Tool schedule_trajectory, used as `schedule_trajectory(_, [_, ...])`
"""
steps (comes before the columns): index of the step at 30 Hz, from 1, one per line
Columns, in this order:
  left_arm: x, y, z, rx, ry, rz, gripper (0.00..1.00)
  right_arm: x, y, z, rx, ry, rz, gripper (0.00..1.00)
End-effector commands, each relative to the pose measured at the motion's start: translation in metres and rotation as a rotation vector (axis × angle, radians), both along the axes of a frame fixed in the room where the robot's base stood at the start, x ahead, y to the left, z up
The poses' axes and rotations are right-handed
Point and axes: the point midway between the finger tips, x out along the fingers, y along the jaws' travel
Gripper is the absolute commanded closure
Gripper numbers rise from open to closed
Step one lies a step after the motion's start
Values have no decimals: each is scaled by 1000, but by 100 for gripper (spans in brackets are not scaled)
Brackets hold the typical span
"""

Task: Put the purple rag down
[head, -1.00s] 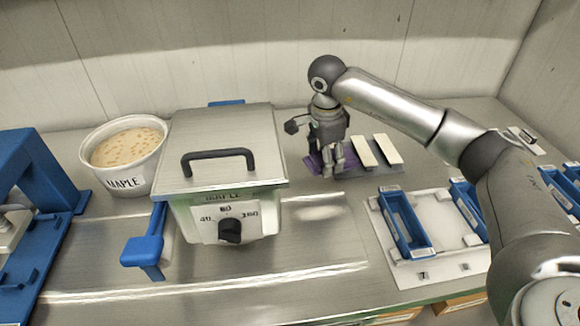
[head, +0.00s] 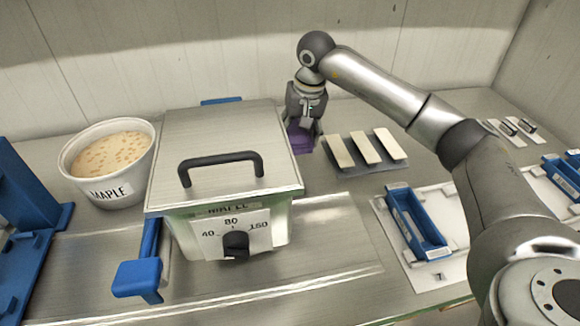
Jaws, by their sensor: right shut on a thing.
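The purple rag (head: 301,141) is a small bunched cloth behind and to the right of the steel kettle (head: 221,140). My right gripper (head: 303,132) points down and is shut on the rag. The gripper hides part of the rag, and I cannot tell whether the rag's underside touches the counter. My left gripper is not in view.
A dark tray with pale bars (head: 365,150) lies just right of the rag. A tub labelled MAPLE (head: 110,163) stands left of the kettle. A blue tray (head: 416,224) sits on a white board at the right. Bare counter (head: 345,215) lies in front.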

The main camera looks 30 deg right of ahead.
Motion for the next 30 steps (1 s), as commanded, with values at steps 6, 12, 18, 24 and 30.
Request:
schedule_trajectory(6, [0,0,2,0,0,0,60,1,0,-10,0,0,55,79])
schedule_trajectory(12, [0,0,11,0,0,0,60,0,1,-47,1,2,57,79])
schedule_trajectory(18, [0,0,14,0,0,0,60,1,0,-64,1,-2,56,79])
schedule_trajectory(24, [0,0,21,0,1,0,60,0,0,-90,1,2,55,79])
schedule_trajectory(30, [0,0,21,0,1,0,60,1,0,-100,0,-4,57,79])
